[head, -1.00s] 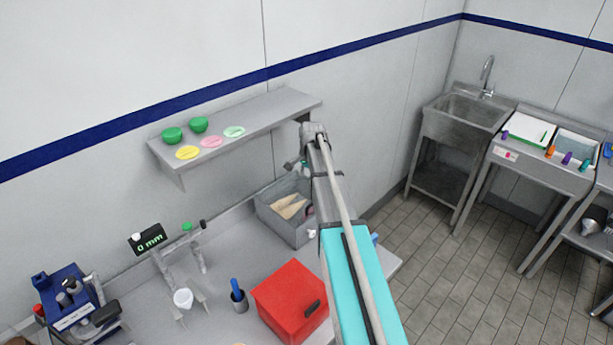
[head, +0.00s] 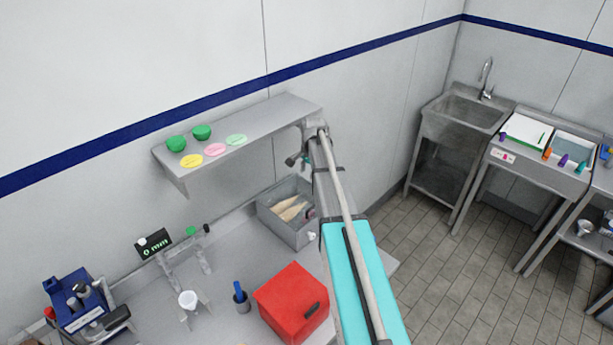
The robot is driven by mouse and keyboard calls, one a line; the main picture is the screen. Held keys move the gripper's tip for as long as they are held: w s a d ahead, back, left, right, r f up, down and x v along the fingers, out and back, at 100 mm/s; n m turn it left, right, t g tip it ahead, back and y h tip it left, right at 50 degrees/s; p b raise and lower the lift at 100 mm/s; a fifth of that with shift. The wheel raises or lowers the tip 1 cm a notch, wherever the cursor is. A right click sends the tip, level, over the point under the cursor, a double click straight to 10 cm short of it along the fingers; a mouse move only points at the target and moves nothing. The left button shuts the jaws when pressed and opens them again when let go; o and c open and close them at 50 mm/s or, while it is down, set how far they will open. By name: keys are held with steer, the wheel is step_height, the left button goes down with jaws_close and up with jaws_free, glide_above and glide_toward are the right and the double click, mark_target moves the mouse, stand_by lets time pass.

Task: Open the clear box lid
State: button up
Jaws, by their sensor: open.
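A grey box (head: 268,217) with pale cones (head: 292,210) inside stands at the back of the bench, against the wall. It may be the clear box, but I cannot make out a clear lid or whether one is shut. A small white piece (head: 311,236) shows at its right front edge. My gripper (head: 291,161) is a small dark shape at the far end of my arm, above the box and below the shelf's right end. It looks open and empty and apart from the box. My arm hides part of the box's right side.
A red box (head: 285,300) with a dark handle stands in front of the grey box. A wall shelf (head: 275,117) hangs above.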

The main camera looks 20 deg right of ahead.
steer(key=shift+s+r+p, duration=0.55)
steer(key=shift+r+p, duration=3.75)
steer(key=shift+r, duration=0.3)
steer(key=s+a+f+n+g+b, duration=0.1)
steer(key=s+a+f+n+b, duration=1.1)
steer(key=s+a+f+b, duration=0.8)
steer(key=shift+s+a, duration=0.25)
steer(key=shift+s, duration=0.05)
steer(key=shift+w, duration=0.1)
steer(key=w+d+r+m+p, duration=0.3)
steer(key=w+d+m, duration=0.1)
steer(key=d, duration=0.4)
steer(key=w+d+r+m+t+p, duration=0.1)
steer(key=w+d+r+m+p, duration=0.2)
steer(key=w+d, duration=0.3)
steer(key=w+d+r+m+p, duration=0.4)
steer(key=w+d+m, duration=0.1)
steer(key=d, duration=0.4)
steer(key=shift+w+d+t, duration=0.3)
steer(key=shift+w+d, duration=0.1)
steer(key=shift+w, duration=0.15)
steer(key=shift+f, duration=0.1)
